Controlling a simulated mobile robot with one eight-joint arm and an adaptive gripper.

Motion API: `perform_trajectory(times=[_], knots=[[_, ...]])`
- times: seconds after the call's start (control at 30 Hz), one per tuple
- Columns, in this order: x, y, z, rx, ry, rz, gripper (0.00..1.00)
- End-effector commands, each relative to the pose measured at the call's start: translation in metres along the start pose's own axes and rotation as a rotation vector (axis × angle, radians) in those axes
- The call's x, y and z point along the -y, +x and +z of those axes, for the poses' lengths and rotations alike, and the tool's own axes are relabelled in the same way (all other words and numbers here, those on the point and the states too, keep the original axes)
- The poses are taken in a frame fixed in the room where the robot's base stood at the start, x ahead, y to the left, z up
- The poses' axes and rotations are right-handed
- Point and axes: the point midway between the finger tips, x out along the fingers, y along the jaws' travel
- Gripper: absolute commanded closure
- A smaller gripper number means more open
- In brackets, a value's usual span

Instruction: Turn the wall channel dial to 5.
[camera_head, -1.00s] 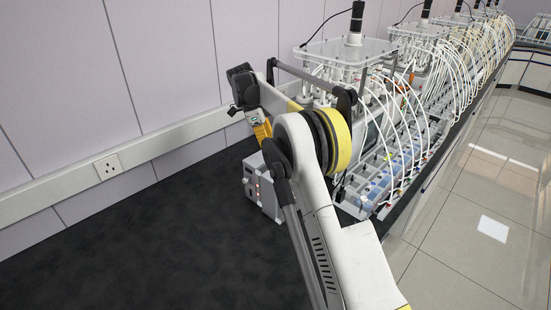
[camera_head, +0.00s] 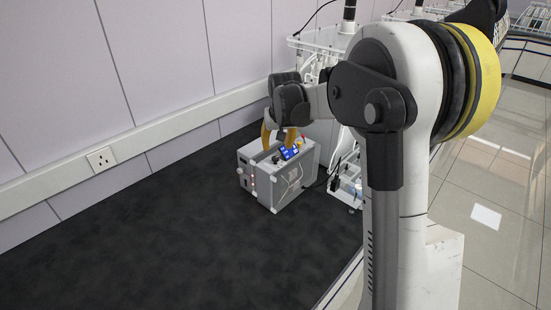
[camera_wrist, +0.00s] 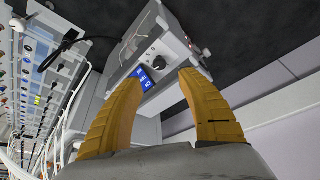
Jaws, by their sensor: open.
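A grey box (camera_head: 290,181) stands on the dark bench top near the wall. A small black knob (camera_wrist: 156,60), which looks like the dial, sits on its panel beside a blue display (camera_wrist: 144,76); the display also shows in the head view (camera_head: 290,151). Its digits and the knob's setting are too small to read. My gripper (camera_head: 278,139) is open above the box, its orange fingers pointing down at the panel. In the wrist view the knob appears between the fingertips (camera_wrist: 160,80), beyond them and apparently untouched.
Reactor equipment with tubes (camera_wrist: 45,85) stands close beside the box. A wall rail with a socket (camera_head: 101,158) runs behind the bench. The dark bench top (camera_head: 170,245) is clear left of the box. My arm hides much of the right side.

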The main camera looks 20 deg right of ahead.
Motion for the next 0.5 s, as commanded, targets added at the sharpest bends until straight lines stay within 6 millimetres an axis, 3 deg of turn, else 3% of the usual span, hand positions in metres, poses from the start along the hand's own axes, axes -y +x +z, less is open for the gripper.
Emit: perform_trajectory(times=[0.23,0.5], knots=[[0.000,0.053,0.001,0.001,0.002,0.001,0.54],[0.000,0.081,0.000,0.001,0.002,0.001,0.54]])
